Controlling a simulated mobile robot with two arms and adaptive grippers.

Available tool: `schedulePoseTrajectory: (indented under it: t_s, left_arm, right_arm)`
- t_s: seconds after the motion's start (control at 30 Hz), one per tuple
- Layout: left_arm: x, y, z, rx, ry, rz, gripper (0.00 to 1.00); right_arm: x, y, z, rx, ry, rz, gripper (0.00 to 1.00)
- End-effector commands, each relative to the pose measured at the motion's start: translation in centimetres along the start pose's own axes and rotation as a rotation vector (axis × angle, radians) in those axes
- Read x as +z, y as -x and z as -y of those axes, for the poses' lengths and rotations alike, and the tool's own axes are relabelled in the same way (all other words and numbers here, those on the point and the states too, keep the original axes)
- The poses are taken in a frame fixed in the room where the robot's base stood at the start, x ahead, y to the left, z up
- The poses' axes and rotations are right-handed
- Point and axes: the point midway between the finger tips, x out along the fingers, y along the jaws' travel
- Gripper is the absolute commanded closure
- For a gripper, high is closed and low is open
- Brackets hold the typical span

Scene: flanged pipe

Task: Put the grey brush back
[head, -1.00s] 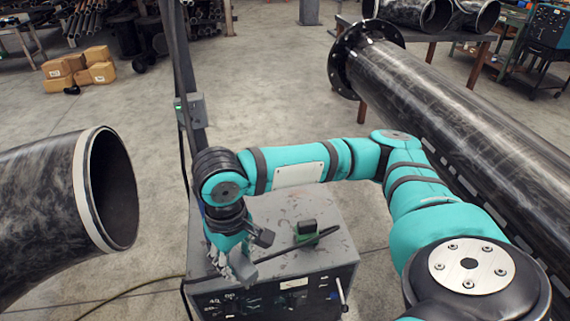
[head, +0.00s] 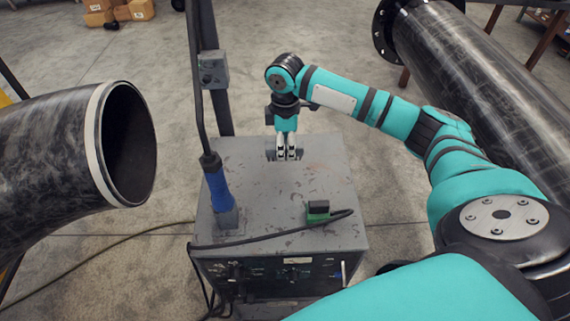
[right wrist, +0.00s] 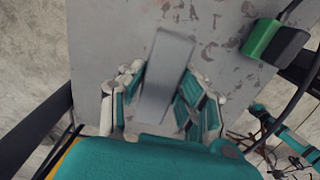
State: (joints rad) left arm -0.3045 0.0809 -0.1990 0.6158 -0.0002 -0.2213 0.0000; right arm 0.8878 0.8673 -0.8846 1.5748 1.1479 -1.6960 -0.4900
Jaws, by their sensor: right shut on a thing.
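My right gripper (head: 286,154) points down over the back part of the grey box's top (head: 330,160). Its fingers are shut on the grey brush (right wrist: 165,78), a plain grey bar between the finger pairs in the right wrist view. In the head view the fingers hide most of the brush. I cannot tell whether it touches the box top. My left gripper is not in view.
A blue-handled tool (head: 219,190) stands at the box's left. A green and black clamp (head: 318,211) with a black cable lies near its front right. A grey post (head: 208,70) rises behind. Large pipes flank the box, left (head: 60,165) and right (head: 480,95).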

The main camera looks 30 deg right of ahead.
Motion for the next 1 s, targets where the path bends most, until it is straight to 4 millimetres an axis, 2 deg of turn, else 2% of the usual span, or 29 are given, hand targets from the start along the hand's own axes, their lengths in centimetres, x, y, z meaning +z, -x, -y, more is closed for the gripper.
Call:
schedulePoseTrajectory:
  t_s: [0.13,0.5,0.9,0.93,1.0]
  left_arm:
    - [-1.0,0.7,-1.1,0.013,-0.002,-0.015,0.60]
    - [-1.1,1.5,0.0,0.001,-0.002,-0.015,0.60]
    - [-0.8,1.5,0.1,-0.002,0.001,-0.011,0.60]
    - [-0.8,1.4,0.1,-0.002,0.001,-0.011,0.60]
    - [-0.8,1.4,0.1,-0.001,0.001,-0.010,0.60]
  right_arm:
    - [0.0,-2.1,0.0,0.000,-0.001,0.000,0.93]
    - [-0.1,-6.3,0.1,0.001,-0.001,-0.001,0.93]
    - [-0.1,-6.9,0.0,0.002,-0.001,-0.001,0.93]
    - [-0.1,-6.9,0.0,0.003,-0.001,-0.001,0.63]
    - [-0.1,-6.9,0.0,0.003,-0.001,-0.001,0.54]
